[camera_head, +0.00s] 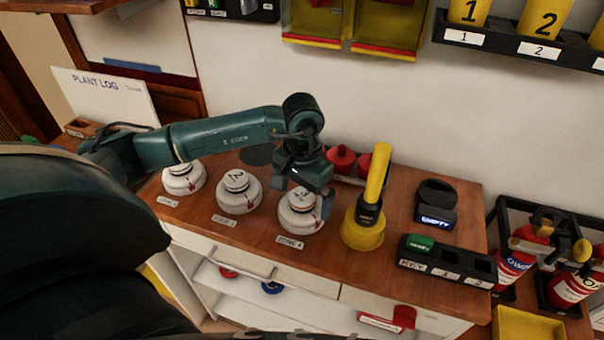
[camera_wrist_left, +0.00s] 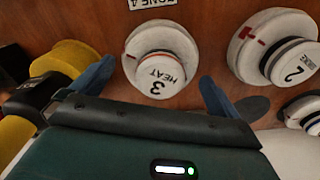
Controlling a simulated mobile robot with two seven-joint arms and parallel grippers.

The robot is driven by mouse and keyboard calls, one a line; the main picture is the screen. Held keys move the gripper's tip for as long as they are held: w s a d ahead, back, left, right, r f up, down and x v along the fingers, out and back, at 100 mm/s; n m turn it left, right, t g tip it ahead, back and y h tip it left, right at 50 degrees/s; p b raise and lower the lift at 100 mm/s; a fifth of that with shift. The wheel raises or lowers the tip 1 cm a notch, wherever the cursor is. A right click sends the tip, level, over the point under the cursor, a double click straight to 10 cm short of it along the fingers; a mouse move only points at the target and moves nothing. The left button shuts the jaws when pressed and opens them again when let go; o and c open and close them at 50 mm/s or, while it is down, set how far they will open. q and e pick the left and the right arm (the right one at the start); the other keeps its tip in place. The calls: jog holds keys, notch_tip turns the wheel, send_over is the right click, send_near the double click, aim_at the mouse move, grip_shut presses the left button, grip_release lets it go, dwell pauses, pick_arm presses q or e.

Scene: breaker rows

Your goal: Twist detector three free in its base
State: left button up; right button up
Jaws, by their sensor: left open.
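Detector three (camera_head: 301,203) is a round white head with dark and orange rings on a white base (camera_head: 300,221), behind a "ZONE 4" label. In the left wrist view detector three (camera_wrist_left: 161,75) reads "3 HEAT", and its base has a red mark at the left. My left gripper (camera_head: 310,190) is above and just behind it. In the wrist view my left gripper (camera_wrist_left: 153,84) is open, with one blue finger to either side of the detector; I see no contact. Part of the detector is hidden by the gripper in the head view. My right gripper is not in view.
Detector two (camera_head: 236,182) and another detector (camera_head: 182,172) stand to the left on the wooden counter. A yellow-handled tool (camera_head: 372,200) stands close on the right. Red objects (camera_head: 342,160) stand behind. A black key rack (camera_head: 446,262) is at the front right.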

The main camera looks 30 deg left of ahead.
pick_arm(q)
jog(key=shift+f, duration=0.75)
jog(key=shift+c, duration=0.2)
jog(key=c, duration=0.6)
jog(key=shift+c, duration=1)
jog(key=n, duration=0.3)
jog(key=shift+b, duration=0.4)
jog(key=n, duration=0.3)
jog(key=shift+n, duration=0.4)
